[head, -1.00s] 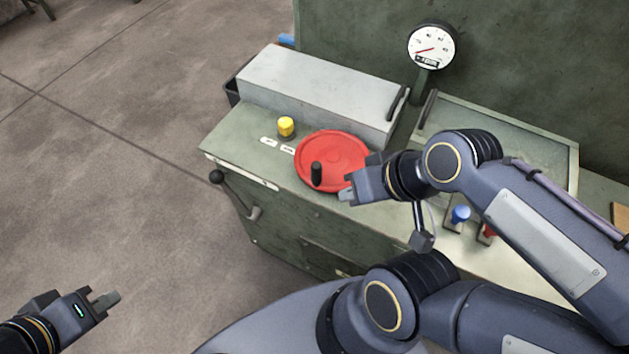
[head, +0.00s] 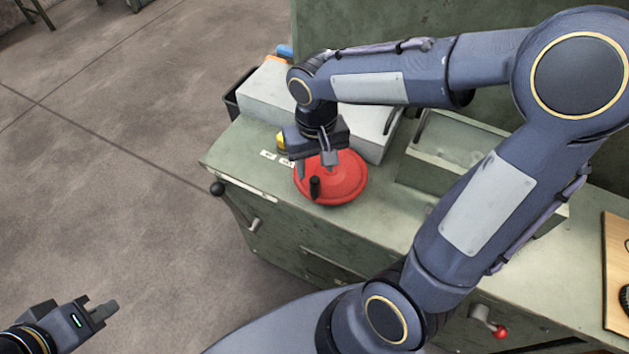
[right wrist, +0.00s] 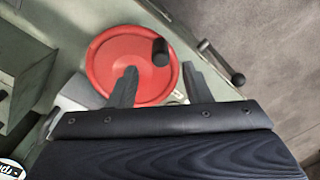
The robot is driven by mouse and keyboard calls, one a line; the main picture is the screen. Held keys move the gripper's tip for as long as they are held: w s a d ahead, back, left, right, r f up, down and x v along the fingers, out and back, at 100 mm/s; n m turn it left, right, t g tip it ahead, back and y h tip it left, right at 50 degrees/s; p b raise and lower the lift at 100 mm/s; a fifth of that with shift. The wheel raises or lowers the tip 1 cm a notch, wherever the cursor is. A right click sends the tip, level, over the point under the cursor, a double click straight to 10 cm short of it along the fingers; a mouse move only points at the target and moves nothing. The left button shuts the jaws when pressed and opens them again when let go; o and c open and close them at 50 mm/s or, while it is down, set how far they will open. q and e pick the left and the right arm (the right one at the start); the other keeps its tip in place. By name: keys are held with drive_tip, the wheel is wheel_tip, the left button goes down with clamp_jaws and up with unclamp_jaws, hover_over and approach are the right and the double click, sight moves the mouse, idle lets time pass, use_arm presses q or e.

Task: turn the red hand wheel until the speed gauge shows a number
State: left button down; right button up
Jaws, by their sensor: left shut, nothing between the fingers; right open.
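The red hand wheel (head: 345,186) lies flat on the green cabinet top; its black handle (head: 314,187) stands at the near-left part of the rim. My right gripper (head: 315,166) is open over the wheel's far-left part, pointing down. In the right wrist view its two fingers (right wrist: 158,70) are spread over the wheel (right wrist: 115,55), with the black handle (right wrist: 160,52) beyond and between their tips, not gripped. The speed gauge is hidden behind my right arm in the head view; only a cut-off piece of a white dial (right wrist: 9,170) shows in the wrist view. My left gripper (head: 98,308) is shut and empty, over the floor.
A yellow knob (head: 281,142) is partly hidden behind my right gripper. A grey box (head: 256,96) stands behind the wheel. A lever with a black ball (head: 217,188) sticks out at the cabinet's left side. A red-knobbed lever (head: 500,331) is on the front.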

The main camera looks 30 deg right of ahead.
sight(315, 179)
wheel_tip(315, 179, down, 8)
drive_tip(key=shift+w, duration=0.1)
idle(0.4)
clamp_jaws()
